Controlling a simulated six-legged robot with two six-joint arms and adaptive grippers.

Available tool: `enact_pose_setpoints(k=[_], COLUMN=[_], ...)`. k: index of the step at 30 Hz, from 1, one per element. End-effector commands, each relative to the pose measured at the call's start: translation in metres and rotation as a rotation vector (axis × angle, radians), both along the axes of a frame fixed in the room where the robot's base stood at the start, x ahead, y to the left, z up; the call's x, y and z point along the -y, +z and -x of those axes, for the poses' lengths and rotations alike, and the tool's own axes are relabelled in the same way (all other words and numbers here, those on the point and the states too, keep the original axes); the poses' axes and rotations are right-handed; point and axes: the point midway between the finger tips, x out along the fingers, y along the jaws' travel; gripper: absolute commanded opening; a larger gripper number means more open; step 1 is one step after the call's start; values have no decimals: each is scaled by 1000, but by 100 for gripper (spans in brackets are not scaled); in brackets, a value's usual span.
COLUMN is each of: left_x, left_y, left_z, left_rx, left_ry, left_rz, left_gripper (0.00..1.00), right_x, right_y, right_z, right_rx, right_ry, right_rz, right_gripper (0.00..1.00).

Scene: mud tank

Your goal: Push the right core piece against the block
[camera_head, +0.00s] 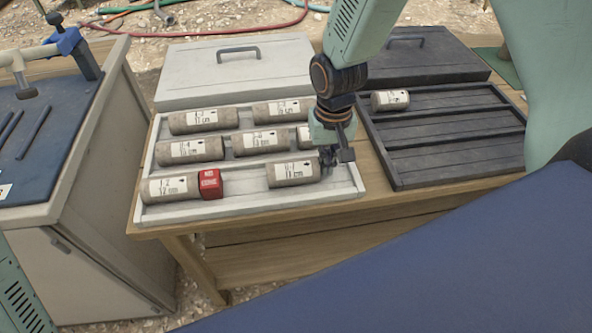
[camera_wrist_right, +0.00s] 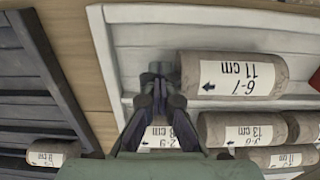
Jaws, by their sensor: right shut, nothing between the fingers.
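The right core piece (camera_head: 292,173) is a grey-brown cylinder with a white label, lying in the front channel of the white tray (camera_head: 250,207). The red block (camera_head: 210,184) stands to its left in the same channel, with a gap between them. The block sits against the right end of the left core piece (camera_head: 168,189). My right gripper (camera_head: 328,162) is shut and empty at the right end of the right core piece. In the right wrist view its fingertips (camera_wrist_right: 155,77) are beside that piece's end (camera_wrist_right: 228,75), touching or nearly so. My left gripper is out of view.
Several other cores lie in the tray's back channels. A dark tray (camera_head: 450,145) with one short core (camera_head: 390,100) stands to the right. Lids (camera_head: 235,75) lie behind the trays. A cabinet with a blue top (camera_head: 45,130) stands left, apart from the wooden table.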

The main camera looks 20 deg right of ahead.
Motion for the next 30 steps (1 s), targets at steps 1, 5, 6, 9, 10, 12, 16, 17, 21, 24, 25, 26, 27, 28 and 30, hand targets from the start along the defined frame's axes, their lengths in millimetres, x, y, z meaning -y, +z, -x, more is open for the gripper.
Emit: enact_pose_setpoints(k=[1, 5, 6, 9, 10, 12, 16, 17, 21, 24, 25, 26, 27, 28, 30], left_x=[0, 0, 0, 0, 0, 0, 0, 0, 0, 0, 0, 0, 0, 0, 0], left_y=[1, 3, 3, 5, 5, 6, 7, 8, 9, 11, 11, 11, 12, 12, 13], left_z=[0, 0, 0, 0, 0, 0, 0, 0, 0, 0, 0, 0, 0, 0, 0], left_rx=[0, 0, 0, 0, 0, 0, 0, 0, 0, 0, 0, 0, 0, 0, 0], left_ry=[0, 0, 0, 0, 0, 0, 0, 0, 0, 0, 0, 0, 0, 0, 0], left_rz=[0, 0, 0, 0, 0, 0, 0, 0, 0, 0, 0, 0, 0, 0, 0], left_gripper=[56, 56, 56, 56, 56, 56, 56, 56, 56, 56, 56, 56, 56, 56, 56], right_x=[-2, -7, -8, -12, -13, -16, -20, -22, -27, -31, -32, -33, -34, -35, -38], right_y=[1, 1, 1, 1, 1, 1, 0, 0, 0, 1, 1, 1, 1, 1, 1], right_z=[-1, -2, -3, -4, -4, -4, -5, -5, -7, -8, -8, -9, -9, -9, -10], right_rx=[1, 2, 2, 2, 1, 1, 1, 1, 1, 2, 2, 2, 1, 2, 1], right_ry=[1, 1, 1, 1, 2, 1, 2, 1, 1, 1, 0, 1, 1, 1, 1], right_rz=[1, 1, 1, 1, 2, 2, 2, 1, 1, 1, 1, 1, 2, 1, 2], right_gripper=[0, 0, 0, 0, 0, 0, 0, 0, 0, 0, 0, 0, 0, 0, 0])
